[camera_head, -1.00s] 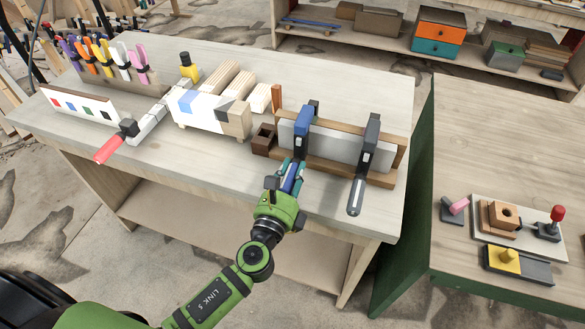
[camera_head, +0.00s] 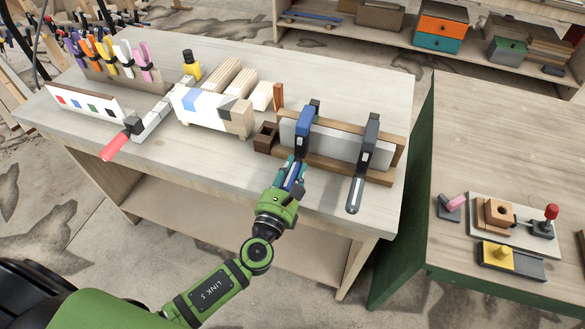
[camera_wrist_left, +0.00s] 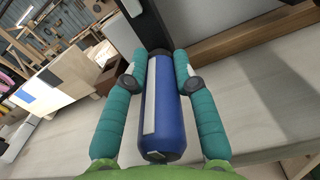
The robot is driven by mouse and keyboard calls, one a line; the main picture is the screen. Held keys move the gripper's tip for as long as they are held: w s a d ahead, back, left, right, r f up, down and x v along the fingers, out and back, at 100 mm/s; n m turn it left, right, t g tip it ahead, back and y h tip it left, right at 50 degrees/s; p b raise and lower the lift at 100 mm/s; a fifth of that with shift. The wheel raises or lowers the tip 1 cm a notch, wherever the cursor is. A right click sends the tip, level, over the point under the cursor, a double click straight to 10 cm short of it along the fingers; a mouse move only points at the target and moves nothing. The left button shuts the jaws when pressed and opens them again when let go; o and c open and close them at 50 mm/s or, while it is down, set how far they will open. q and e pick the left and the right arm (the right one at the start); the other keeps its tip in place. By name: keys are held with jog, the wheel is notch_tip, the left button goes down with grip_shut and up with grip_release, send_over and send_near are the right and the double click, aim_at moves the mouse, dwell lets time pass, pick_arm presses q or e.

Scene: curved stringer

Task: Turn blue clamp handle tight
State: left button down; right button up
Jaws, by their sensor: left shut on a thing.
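The blue clamp (camera_head: 304,130) sits over the left part of a wooden frame with a grey panel (camera_head: 334,144) on the bench. Its blue handle (camera_head: 291,174) points down toward the bench's front edge. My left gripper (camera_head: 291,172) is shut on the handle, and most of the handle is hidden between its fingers. In the left wrist view the teal fingers (camera_wrist_left: 159,75) lie on both sides of the blue handle (camera_wrist_left: 168,115). My right gripper is not in view.
A dark clamp (camera_head: 368,150) stands right of the blue one, its handle hanging over the bench front. A small brown box (camera_head: 265,137) and a white block assembly (camera_head: 200,108) are to the left. A second table (camera_head: 480,130) stands at right across a gap.

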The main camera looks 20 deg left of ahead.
pick_arm(q)
jog(key=shift+s+f, duration=0.1)
jog(key=shift+f, duration=0.05)
jog(key=c, duration=1.1)
grip_release()
jog(key=shift+o, duration=0.6)
jog(key=s, duration=1.2)
jog(key=shift+a+f, duration=0.15)
jog(key=shift+a, duration=0.05)
jog(key=shift+s+f+b, duration=0.1)
jog(key=shift+s+b, duration=0.4)
jog(key=shift+s, duration=2.05)
